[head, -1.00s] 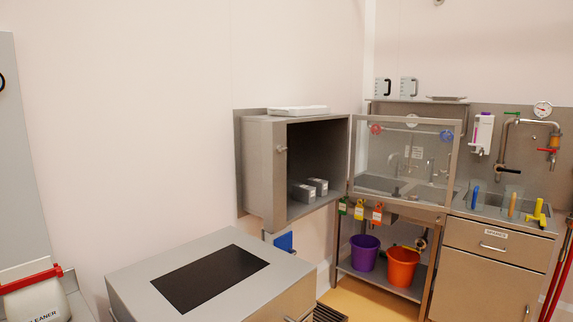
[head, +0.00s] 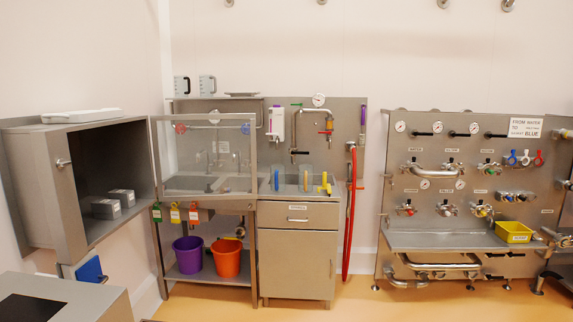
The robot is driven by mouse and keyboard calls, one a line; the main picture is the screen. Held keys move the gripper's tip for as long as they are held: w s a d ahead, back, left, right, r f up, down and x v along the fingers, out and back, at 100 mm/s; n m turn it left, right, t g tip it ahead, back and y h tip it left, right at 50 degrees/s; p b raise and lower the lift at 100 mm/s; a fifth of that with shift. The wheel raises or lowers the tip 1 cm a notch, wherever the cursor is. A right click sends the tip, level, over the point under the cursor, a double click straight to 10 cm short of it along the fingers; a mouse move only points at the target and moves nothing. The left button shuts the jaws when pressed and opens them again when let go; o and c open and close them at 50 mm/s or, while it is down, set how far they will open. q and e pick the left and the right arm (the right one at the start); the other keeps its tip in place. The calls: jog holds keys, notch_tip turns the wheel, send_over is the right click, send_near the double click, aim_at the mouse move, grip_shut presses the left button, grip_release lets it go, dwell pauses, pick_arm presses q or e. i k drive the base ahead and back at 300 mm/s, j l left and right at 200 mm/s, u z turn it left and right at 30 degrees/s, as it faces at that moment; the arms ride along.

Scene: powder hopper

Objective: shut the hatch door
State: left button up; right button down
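The hatch is a grey metal box (head: 48,185) on the left wall, with its dark opening facing right. Two small grey blocks (head: 114,203) sit inside on its floor. The hatch door (head: 207,157), a clear panel in a metal frame, stands wide open, swung out to the right of the opening. A sink and taps show through the panel. A small latch knob (head: 63,163) is on the box's near left edge. Neither of my grippers is in view.
A metal cabinet (head: 65,295) with a dark top panel stands at the lower left, in front of the hatch. A sink unit (head: 298,250) with purple (head: 188,255) and orange buckets (head: 227,258) beside it stands behind. A pipe panel (head: 475,170) is at right. Yellow floor (head: 330,308) is clear in front.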

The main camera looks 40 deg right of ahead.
aim_at(252, 148)
jog(key=i+l+z, duration=0.8)
jog(key=i, duration=0.2)
